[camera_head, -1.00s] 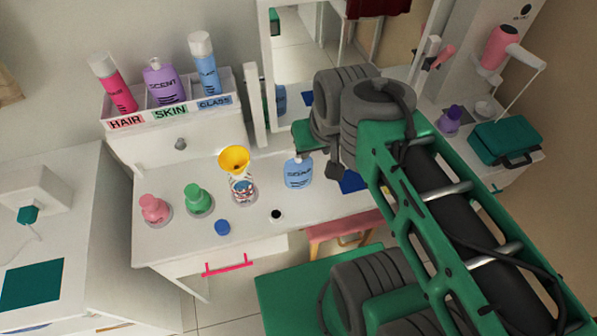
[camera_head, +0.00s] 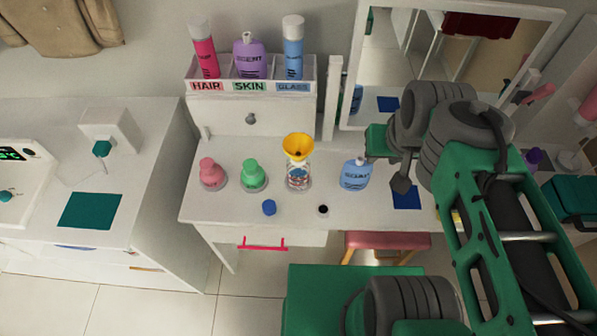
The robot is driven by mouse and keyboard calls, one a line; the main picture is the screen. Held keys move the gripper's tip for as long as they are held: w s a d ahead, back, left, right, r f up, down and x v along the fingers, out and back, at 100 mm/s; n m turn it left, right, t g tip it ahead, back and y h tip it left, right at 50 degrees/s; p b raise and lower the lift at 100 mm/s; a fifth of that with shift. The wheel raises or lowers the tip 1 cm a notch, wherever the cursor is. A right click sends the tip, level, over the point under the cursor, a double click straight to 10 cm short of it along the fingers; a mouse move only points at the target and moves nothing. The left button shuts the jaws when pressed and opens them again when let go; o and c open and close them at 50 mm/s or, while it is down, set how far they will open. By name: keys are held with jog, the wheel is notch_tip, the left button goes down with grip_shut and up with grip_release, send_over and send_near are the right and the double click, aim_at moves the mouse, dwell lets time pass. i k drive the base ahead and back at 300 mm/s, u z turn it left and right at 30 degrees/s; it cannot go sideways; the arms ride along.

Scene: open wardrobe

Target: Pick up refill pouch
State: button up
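A light blue container (camera_head: 355,174) with a white top and dark lettering stands upright on the white vanity table; it looks like the refill pouch, though its lettering is too small to read. My gripper (camera_head: 398,176) is at the end of the green and grey arm, just right of the container in the picture. Its fingers are mostly hidden by the wrist, so I cannot tell whether they are open. I see no contact with the container. A clear bottle (camera_head: 298,182) with a patterned label and a yellow funnel (camera_head: 298,148) in its neck stands to the left.
Pink (camera_head: 211,173) and green (camera_head: 253,175) bottles and a blue cap (camera_head: 269,207) are on the vanity. A dark blue square (camera_head: 406,198) lies right of the container. Behind are a labelled rack (camera_head: 187,84) holding three bottles and a mirror (camera_head: 350,60). A pink stool (camera_head: 375,241) is below.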

aim_at(356, 174)
jog(key=u, duration=1.6)
jog(key=k, duration=1)
jog(key=u, duration=1.1)
